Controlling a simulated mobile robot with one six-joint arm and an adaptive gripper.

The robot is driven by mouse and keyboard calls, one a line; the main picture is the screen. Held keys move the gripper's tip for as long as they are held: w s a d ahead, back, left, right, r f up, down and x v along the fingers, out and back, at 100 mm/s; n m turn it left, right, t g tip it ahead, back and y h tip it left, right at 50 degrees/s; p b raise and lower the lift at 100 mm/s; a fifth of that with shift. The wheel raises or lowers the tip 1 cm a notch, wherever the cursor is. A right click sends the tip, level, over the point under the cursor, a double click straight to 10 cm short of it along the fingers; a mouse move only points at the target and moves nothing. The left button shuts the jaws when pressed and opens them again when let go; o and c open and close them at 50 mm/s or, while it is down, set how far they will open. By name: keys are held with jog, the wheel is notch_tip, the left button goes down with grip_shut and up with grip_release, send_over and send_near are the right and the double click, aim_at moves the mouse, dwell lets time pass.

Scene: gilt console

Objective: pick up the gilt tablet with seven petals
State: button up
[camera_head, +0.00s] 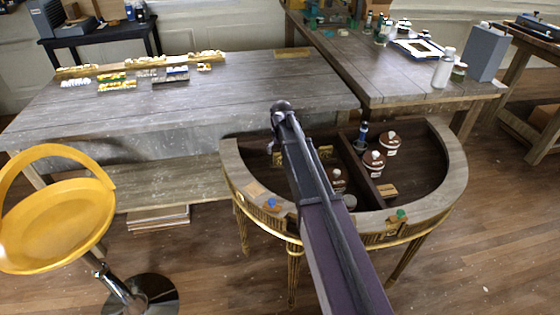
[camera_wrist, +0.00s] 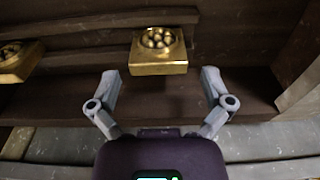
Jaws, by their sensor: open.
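A square gilt tablet (camera_wrist: 158,62) with a ring of rounded raised petals on its top lies ahead in the wrist view, near the middle. The petals are too small to count surely. My gripper (camera_wrist: 159,76) is open and empty, its two fingers spread apart just short of this tablet, one towards each side. A second gilt tablet (camera_wrist: 14,66) is cut by the left edge; its relief is only partly seen. In the head view, gilt pieces show on either side of my arm, in the console's left compartment (camera_head: 325,152). My fingers cannot be made out there.
The half-round console (camera_head: 232,165) has a raised rim and a divider (camera_head: 352,165). Brown bottles (camera_head: 374,163) with white caps and a dark blue-topped bottle (camera_head: 362,136) stand by the divider. Small pieces lie on the front rim. A yellow stool (camera_head: 55,225) stands at left.

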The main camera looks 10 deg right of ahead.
aim_at(281, 160)
jog(key=shift+w+d+f+b, duration=0.1)
jog(key=shift+w+f+b, duration=0.05)
jog(key=shift+f+b, duration=1.2)
jog(key=shift+w+f+b, duration=0.1)
jog(key=shift+f+b, duration=1.2)
jog(key=shift+r, duration=0.1)
jog(key=c, duration=0.8)
